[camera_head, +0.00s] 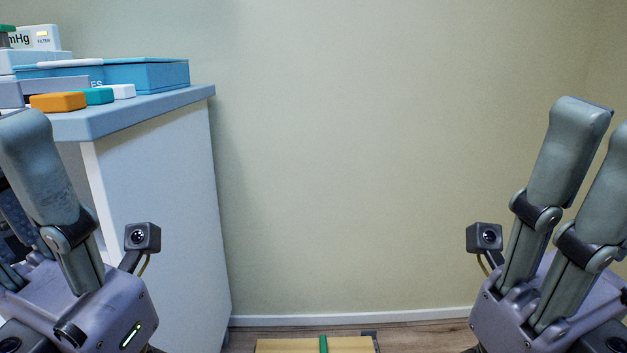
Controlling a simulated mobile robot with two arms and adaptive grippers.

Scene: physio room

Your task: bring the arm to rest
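My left gripper (14,185) is at the left edge, in front of the cabinet. One grey finger points up and leans left; the other is mostly cut off by the frame edge. The fingers stand apart, and nothing shows held between them. My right gripper (605,140) is at the right edge in front of the bare wall. Its two grey fingers point up, side by side with a gap, and no object is between them. The second finger is partly cut off by the frame.
A white cabinet with a blue-grey top (150,108) stands at left. On it are a blue box (150,74), an orange block (58,102), a teal block (97,96) and a white block (124,91). A tan box with a green strip (290,346) is low at centre. Space between the grippers is clear.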

